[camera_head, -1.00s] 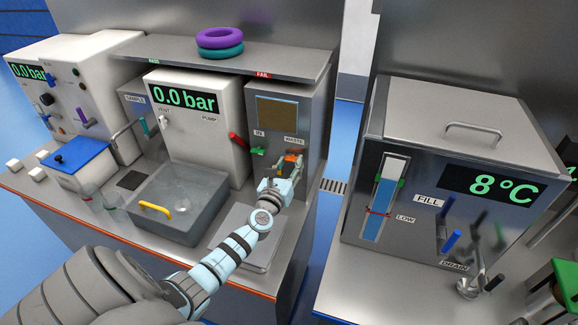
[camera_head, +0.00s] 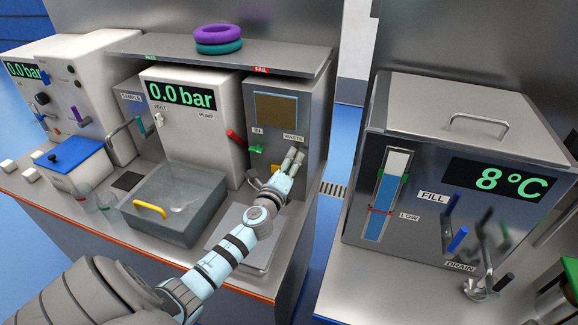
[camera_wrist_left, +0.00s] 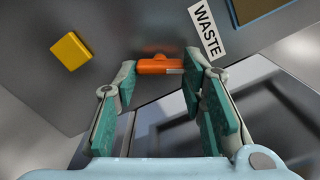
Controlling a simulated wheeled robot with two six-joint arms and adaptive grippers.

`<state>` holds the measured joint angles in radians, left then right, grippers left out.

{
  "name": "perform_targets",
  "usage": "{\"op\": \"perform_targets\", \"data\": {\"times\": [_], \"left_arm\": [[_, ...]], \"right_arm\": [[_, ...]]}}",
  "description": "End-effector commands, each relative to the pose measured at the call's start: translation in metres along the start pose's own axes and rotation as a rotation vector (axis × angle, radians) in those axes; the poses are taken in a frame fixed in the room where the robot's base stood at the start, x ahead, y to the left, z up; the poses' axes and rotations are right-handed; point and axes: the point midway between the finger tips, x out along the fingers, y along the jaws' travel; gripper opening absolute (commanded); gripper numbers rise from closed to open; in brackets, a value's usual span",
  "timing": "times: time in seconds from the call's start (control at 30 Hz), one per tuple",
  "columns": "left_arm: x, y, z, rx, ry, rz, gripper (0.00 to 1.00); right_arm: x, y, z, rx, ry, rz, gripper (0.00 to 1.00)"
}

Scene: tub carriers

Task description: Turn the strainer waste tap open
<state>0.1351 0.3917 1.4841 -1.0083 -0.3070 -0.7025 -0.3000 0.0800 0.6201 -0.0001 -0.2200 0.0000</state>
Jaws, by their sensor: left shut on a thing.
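The strainer is a grey steel box with a brownish window (camera_head: 276,110) and IN and WASTE labels, standing below the FAIL sign. The waste tap's orange handle (camera_wrist_left: 158,65) lies crosswise beside the WASTE label (camera_wrist_left: 208,30) in the left wrist view. My left gripper (camera_head: 295,156) reaches the strainer front just under that label. In the wrist view its fingertips (camera_wrist_left: 160,70) are at the two ends of the orange handle, shut on it. In the head view the fingers hide the handle. My right gripper is not in view.
A yellow block (camera_wrist_left: 71,51) sits on the strainer front beside the handle. A green handle (camera_head: 257,149) is at IN, with a red lever (camera_head: 236,138) to its left. A grey tub (camera_head: 190,225) with a yellow handle stands left of my arm.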

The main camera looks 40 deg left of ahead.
Motion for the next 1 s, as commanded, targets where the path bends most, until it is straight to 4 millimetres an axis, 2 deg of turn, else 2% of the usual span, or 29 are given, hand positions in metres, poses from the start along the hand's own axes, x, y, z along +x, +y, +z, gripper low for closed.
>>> {"op": "perform_targets", "data": {"times": [0.5,1.0], "left_arm": [[0.0,0.0,0.0,-0.413,-0.001,0.0,0.09],[0.0,-0.001,0.0,-0.538,-0.001,0.002,0.09]], "right_arm": [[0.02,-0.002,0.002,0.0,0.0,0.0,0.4],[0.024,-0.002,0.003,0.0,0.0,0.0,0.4]]}}
